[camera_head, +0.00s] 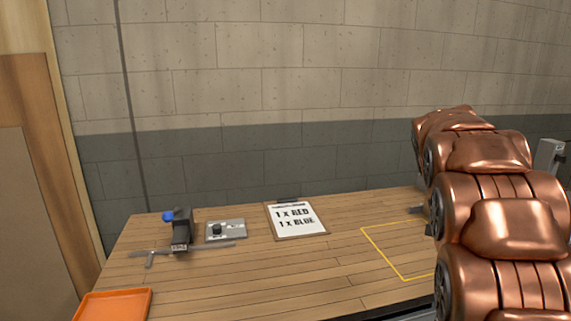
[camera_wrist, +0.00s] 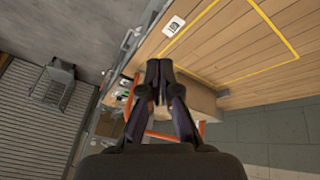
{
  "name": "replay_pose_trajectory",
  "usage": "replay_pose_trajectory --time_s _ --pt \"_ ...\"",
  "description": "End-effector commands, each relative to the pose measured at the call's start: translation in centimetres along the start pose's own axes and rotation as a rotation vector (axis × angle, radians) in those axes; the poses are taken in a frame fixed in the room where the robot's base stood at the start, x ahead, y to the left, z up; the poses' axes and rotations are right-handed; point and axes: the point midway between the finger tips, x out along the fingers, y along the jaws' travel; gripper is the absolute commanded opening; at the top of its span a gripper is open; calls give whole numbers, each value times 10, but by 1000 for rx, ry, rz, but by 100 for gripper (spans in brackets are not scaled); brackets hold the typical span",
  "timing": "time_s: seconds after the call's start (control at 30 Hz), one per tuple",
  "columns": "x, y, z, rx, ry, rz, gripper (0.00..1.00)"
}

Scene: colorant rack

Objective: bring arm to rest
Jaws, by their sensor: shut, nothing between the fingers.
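My gripper (camera_wrist: 160,68) shows in the wrist view with its dark fingers together and nothing between them. It is in the air beside the wooden table (camera_wrist: 235,45), near the table's edge and clear of its top. In the head view my copper-coloured arm fills the right side and hides the right part of the table (camera_head: 300,255). My gripper cannot be made out there.
A yellow outlined area (camera_head: 385,262) on the table is bare where visible. A clipboard (camera_head: 297,219) reads "1 x RED, 1 x BLUE". A dark device with a blue knob (camera_head: 168,216), a grey switch box (camera_head: 226,230) and an orange tray (camera_head: 113,304) are at the left.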

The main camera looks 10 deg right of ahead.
Motion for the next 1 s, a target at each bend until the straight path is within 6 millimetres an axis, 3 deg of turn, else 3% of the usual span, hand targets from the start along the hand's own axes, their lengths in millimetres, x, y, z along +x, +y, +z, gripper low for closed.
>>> replay_pose_trajectory --time_s 0.1,0.47,0.8,1.0 --pt "-21 -8 44 -96 -47 -31 0" --pt "-61 -12 185 -392 -192 -134 0" --pt "-85 14 322 -692 -325 -231 0" --pt "-91 38 390 -850 -389 -281 0"
